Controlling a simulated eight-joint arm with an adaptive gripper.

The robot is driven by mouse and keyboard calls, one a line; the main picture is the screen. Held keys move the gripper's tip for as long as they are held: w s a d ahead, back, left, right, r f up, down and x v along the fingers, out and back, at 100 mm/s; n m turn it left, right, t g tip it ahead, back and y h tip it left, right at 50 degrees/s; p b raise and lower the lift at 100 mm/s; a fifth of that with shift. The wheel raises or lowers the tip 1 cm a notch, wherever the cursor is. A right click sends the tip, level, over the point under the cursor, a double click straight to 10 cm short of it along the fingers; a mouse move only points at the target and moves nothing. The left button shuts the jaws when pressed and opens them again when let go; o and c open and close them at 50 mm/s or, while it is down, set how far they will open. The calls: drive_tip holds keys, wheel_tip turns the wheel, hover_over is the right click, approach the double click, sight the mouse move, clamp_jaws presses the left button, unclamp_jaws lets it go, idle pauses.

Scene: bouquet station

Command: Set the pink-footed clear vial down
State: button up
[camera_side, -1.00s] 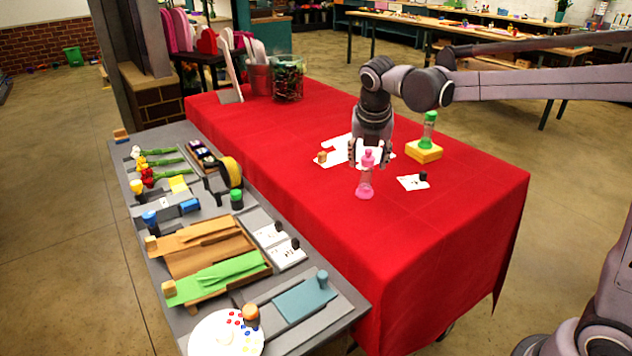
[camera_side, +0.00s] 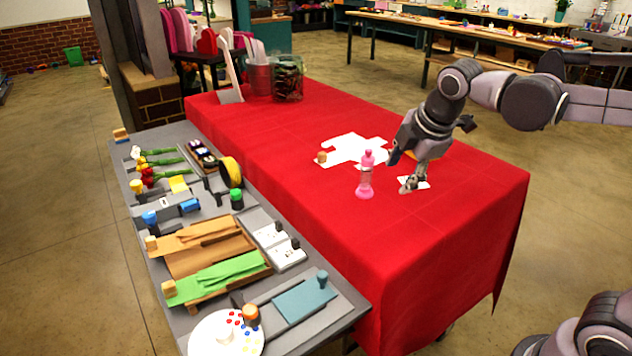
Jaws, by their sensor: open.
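The pink-footed clear vial (camera_side: 366,175) stands upright on the red tablecloth (camera_side: 300,180), with a pink cap on top and a wide pink foot below. My gripper (camera_side: 408,188) is open and apart from the vial, just to its right. Its fingers point down at a small white card (camera_side: 424,184) and partly cover it. Whether the fingertips touch the card is hard to tell.
White papers (camera_side: 350,148) with a small wooden block (camera_side: 321,157) lie behind the pink vial. A glass container (camera_side: 288,78) stands at the table's far end. A grey side bench (camera_side: 130,200) on the left holds flowers, trays and a palette. The red cloth's near part is clear.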

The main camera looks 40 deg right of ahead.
drive_tip(key=s+f+m, duration=0.2)
drive_tip(key=s+m, duration=0.1)
drive_tip(key=m, duration=0.1)
drive_tip(key=s+f+m+t+y, duration=0.1)
drive_tip(key=s+f+m, duration=0.1)
drive_tip(key=m, duration=0.2)
drive_tip(key=s+a+f+m, duration=0.1)
drive_tip(key=s+f+m, duration=0.1)
drive_tip(key=m, duration=0.3)
drive_tip(key=shift+s+t, duration=0.4)
drive_tip(key=shift+s, duration=0.45)
drive_tip(key=shift+s+a+f+m+y, duration=0.15)
drive_tip(key=shift+s+f+m+y, duration=0.25)
drive_tip(key=shift+m, duration=0.4)
